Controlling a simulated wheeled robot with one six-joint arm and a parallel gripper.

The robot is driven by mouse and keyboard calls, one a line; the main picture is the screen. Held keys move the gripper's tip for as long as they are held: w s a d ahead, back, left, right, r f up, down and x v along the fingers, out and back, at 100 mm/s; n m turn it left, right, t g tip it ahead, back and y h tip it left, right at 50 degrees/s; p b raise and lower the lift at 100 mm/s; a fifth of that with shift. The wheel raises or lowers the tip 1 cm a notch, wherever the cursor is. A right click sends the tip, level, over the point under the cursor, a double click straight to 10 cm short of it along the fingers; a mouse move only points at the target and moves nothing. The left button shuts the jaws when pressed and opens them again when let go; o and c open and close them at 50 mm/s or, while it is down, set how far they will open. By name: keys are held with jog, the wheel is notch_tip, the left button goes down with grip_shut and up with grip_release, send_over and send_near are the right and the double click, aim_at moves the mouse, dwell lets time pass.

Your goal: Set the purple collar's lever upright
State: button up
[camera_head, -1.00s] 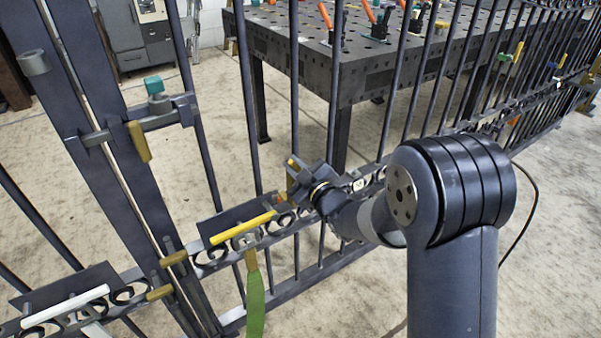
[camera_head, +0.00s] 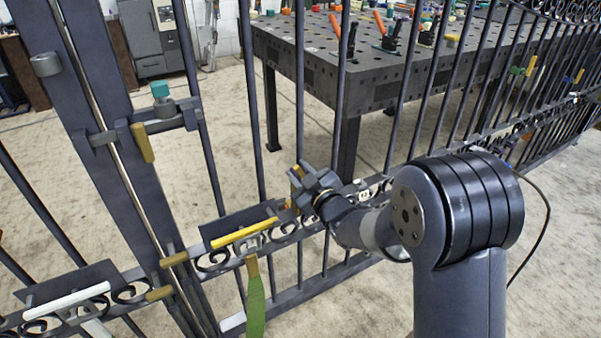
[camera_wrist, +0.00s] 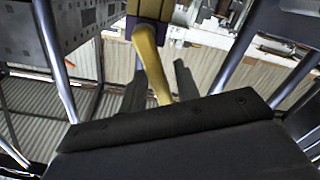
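The lever's lower end meets the edge of a dark plate in front. My gripper (camera_head: 312,188) is by the gate's bars in the head view, close to a small yellow part (camera_head: 296,172) that it partly hides. The purple collar cannot be made out in the head view.
The barred gate has a scrolled rail with a yellow bar handle (camera_head: 245,233) and a white handle (camera_head: 66,300). A teal-topped latch with a yellow lever (camera_head: 142,142) is at left. A green strap (camera_head: 255,300) hangs below. A perforated table (camera_head: 375,85) stands behind the bars.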

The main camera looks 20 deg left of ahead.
jog(key=shift+o, duration=0.5)
jog(key=p+v, duration=0.1)
jog(key=v, duration=0.9)
jog(key=shift+s+d, duration=0.25)
jog(key=shift+s, duration=0.1)
